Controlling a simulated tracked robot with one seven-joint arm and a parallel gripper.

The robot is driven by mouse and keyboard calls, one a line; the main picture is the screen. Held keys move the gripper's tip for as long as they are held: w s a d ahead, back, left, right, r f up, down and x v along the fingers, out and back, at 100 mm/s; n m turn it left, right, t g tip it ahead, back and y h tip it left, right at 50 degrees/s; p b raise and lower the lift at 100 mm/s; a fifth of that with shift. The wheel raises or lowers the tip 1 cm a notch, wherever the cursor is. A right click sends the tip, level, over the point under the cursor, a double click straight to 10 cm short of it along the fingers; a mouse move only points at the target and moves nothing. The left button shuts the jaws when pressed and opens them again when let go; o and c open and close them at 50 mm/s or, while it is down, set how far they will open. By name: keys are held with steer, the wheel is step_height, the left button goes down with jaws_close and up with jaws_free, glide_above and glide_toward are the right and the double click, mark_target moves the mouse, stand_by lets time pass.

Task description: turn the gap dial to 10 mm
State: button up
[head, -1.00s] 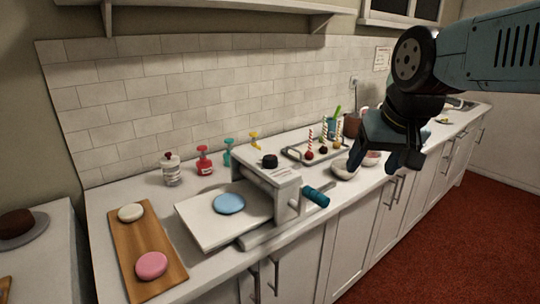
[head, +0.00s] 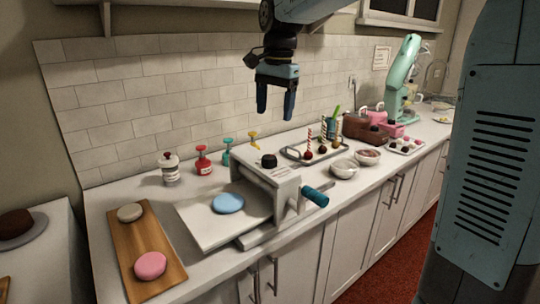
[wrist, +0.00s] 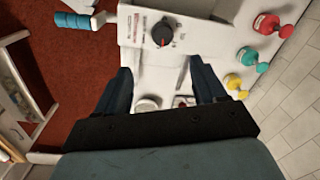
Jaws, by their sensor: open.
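The gap dial (head: 268,160) is a black round knob on top of the white sheeter (head: 275,178). In the wrist view the dial (wrist: 162,33) shows a red pointer mark, with printed marks beside it too small to read. My gripper (head: 275,107) is open and empty, fingers pointing down, well above the sheeter and apart from the dial. In the wrist view the dial lies beyond my two fingers (wrist: 163,80), roughly centred between them. A blue disc (head: 228,203) lies on the sheeter's tray (head: 195,225). A blue crank handle (head: 315,196) sticks out at its right.
A tray with candle-topped sweets (head: 318,150), bowls (head: 343,168) and a green mixer (head: 404,75) are to the right. A wooden board (head: 150,235) with discs is at left. Space above the sheeter is clear.

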mark_target(269, 157)
steer(key=f, duration=0.4)
steer(key=a+f, duration=0.1)
steer(key=f, duration=0.4)
steer(key=w+f, duration=0.1)
steer(key=f, duration=0.3)
steer(key=shift+a+f, duration=0.15)
steer(key=shift+f, duration=0.25)
steer(key=c, duration=1)
